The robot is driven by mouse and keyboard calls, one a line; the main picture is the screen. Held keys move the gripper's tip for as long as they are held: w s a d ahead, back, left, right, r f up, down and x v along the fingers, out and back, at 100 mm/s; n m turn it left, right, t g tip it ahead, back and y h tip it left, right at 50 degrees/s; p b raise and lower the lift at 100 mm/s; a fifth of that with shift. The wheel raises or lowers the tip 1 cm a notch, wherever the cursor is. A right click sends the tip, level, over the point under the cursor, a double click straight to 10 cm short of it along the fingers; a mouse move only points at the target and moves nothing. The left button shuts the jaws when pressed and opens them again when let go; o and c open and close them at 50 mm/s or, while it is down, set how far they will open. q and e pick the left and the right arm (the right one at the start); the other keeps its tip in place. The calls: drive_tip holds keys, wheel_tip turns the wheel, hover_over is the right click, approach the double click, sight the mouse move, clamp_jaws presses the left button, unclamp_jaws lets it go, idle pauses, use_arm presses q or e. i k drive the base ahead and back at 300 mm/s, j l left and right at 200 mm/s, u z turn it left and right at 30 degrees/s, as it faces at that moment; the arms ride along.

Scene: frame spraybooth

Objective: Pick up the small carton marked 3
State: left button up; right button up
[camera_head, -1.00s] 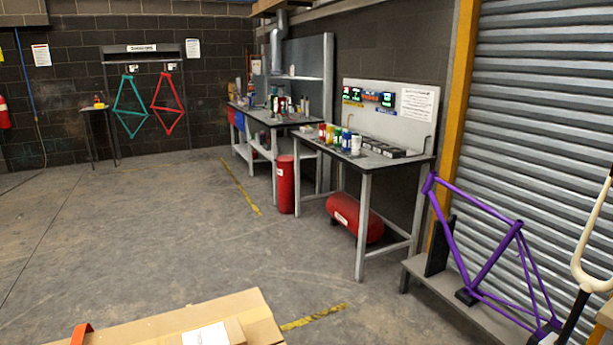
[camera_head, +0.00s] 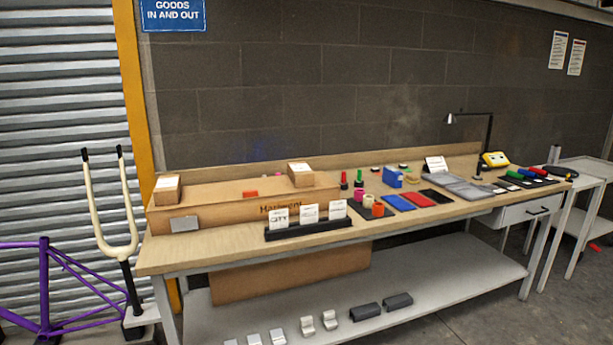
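A wooden-topped bench (camera_head: 205,250) stands against the dark block wall. A small brown carton (camera_head: 166,192) with a pale label on top stands at its left end. A second small brown carton (camera_head: 300,177), also with a pale label on top, stands farther right, at the right end of a long brown box (camera_head: 230,203). I cannot read a number on either small carton, so I cannot tell which is marked 3. Neither of my grippers is in view.
A black rack with white cards (camera_head: 308,225) stands at the bench's front edge. Tape rolls (camera_head: 368,201), coloured pads and tools fill the right half. A white fork (camera_head: 117,249) and a purple frame (camera_head: 44,290) stand left of the bench. A white trolley (camera_head: 585,170) stands right.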

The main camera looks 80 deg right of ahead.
sight(300, 174)
drive_tip(key=z, duration=2.5)
drive_tip(key=i+l+u, duration=0.1)
drive_tip(key=i+l, duration=0.2)
drive_tip(key=i+l+u, duration=0.1)
drive_tip(key=i+l, duration=0.2)
drive_tip(key=l, duration=0.15)
drive_tip(key=i+l+u, duration=0.1)
drive_tip(key=i+l, duration=0.2)
drive_tip(key=l, duration=0.15)
drive_tip(key=i+l+u, duration=0.1)
drive_tip(key=i+l, duration=0.15)
drive_tip(key=l, duration=0.2)
